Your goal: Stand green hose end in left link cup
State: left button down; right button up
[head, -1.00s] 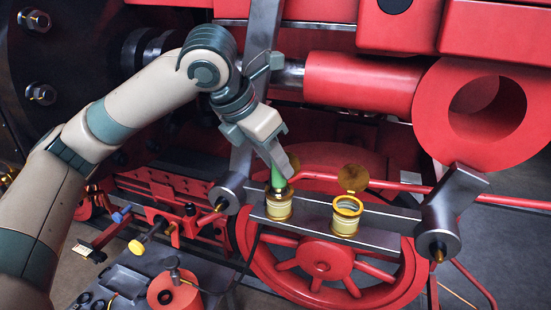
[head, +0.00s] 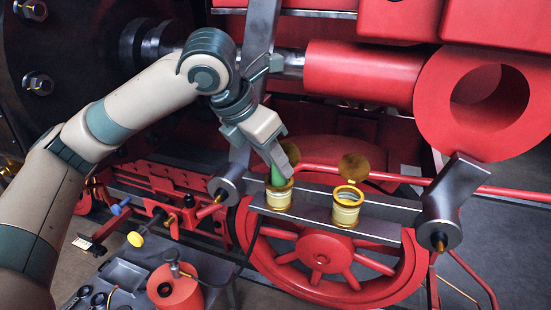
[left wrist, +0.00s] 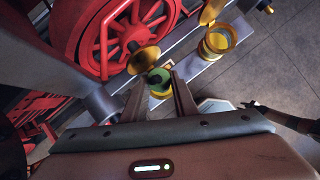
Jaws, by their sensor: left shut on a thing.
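The green hose end (head: 277,176) is upright in my left gripper (head: 281,172), which is shut on it. Its lower end is inside the mouth of the left link cup (head: 279,197), a pale cup with a brass rim. In the left wrist view the green hose end (left wrist: 158,78) shows between the two fingers, over the left cup (left wrist: 160,93). Whether it touches the cup's bottom is hidden. The right link cup (head: 345,208) stands open and empty-looking on the same bar, its brass lid raised. My right gripper is not in view.
The cups stand on a grey metal link bar (head: 312,209) between two dark cylinders. A red spoked wheel (head: 320,258) is below and behind. A grey cart with a red can (head: 174,288) stands at the lower left.

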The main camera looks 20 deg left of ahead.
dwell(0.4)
pick_arm(q)
jog(key=c, duration=1.3)
grip_release()
jog(key=shift+c, duration=0.2)
jog(key=shift+s+a+r+b, duration=0.25)
jog(key=shift+r+b, duration=0.1)
jog(key=shift+r, duration=0.2)
jog(key=b+v, duration=0.4)
jog(key=v, duration=1.2)
jog(key=shift+s+a+f, duration=0.1)
